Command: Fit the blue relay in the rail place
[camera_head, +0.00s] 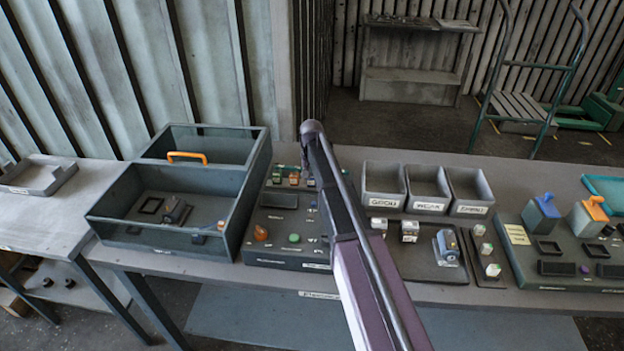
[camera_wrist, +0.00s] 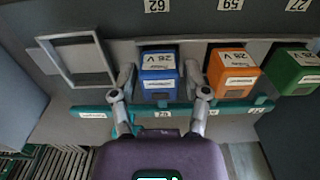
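The blue relay (camera_wrist: 160,76), a small block with a white label, sits in a row on a panel in the wrist view. My gripper (camera_wrist: 161,84) straddles it, one finger on each side, with narrow gaps that look clear. I cannot tell whether either finger touches it. An orange relay (camera_wrist: 231,70) and a green relay (camera_wrist: 291,70) stand beside the blue one. I cannot tell which spot is the rail place.
An empty raised frame (camera_wrist: 78,60) lies beside the blue relay in the wrist view. A divided grey box (camera_head: 112,232) stands left of the panel. Three labelled bins (camera_head: 427,206) and a board with small parts (camera_head: 545,285) are to the right.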

